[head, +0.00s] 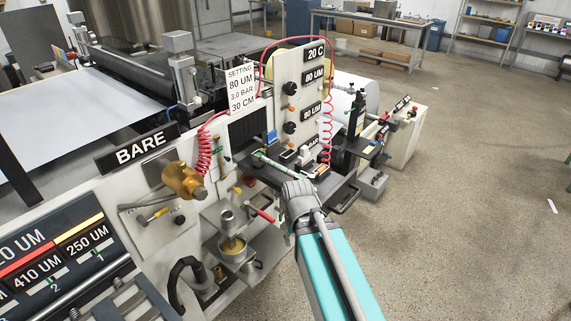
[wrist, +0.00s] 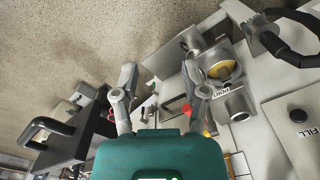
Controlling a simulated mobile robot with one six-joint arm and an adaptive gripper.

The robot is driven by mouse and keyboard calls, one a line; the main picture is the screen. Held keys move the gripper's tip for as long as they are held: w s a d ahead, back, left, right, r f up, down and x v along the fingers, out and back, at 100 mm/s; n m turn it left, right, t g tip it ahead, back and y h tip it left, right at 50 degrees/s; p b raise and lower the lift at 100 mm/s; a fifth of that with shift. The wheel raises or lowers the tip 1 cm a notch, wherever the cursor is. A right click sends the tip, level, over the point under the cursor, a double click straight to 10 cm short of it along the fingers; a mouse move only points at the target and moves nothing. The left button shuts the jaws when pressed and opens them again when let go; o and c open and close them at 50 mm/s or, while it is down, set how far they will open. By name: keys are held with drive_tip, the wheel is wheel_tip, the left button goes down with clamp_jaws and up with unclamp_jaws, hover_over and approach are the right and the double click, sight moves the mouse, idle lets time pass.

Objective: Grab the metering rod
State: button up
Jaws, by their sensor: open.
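A slim pale rod with green parts (head: 273,164) lies slantwise over the dark tray beside the panel in the head view; it may be the metering rod, but I cannot tell for sure. In the head view my teal arm reaches up to the front edge of this tray, and its grey end (head: 302,198) is close to the rod's right end. In the wrist view my gripper (wrist: 160,72) has its two fingers spread apart and holds nothing. Small metal parts show between and beyond the fingers, too small to name. No rod shows clearly there.
A brass fitting (head: 184,181), a cup on a bracket (head: 233,247) and a red-handled lever (head: 260,212) jut from the machine front left of my arm. A black handle (wrist: 62,127) shows at left in the wrist view.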

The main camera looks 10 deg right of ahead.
sight(281, 190)
drive_tip(key=shift+a, duration=0.1)
drive_tip(key=shift+o, duration=1)
drive_tip(key=shift+w, duration=0.15)
drive_tip(key=w+n+t+h+b, duration=0.1)
drive_tip(key=w+h+b, duration=0.1)
drive_tip(key=w, duration=0.4)
drive_tip(key=w+r+n+t+h+b, duration=0.1)
drive_tip(key=w+n+t+h+b, duration=0.1)
drive_tip(key=w+h, duration=0.3)
drive_tip(key=w+n+t+h+b, duration=0.1)
drive_tip(key=w+t+h+b, duration=0.1)
drive_tip(key=w, duration=0.7)
drive_tip(key=shift+w+r+h+b, duration=0.15)
drive_tip(key=shift+r+h+b, duration=0.05)
drive_tip(key=shift+h+b, duration=0.5)
drive_tip(key=w+a+r+n+t+h+b, duration=0.2)
drive_tip(key=w+a+r+t+h, duration=0.1)
drive_tip(key=w+a+r, duration=0.1)
drive_tip(key=shift+w+a+r+n, duration=0.15)
drive_tip(key=shift+w+a+n, duration=0.15)
drive_tip(key=shift+w+a, duration=0.6)
drive_tip(key=shift+w+d, duration=0.2)
drive_tip(key=shift+d, duration=0.1)
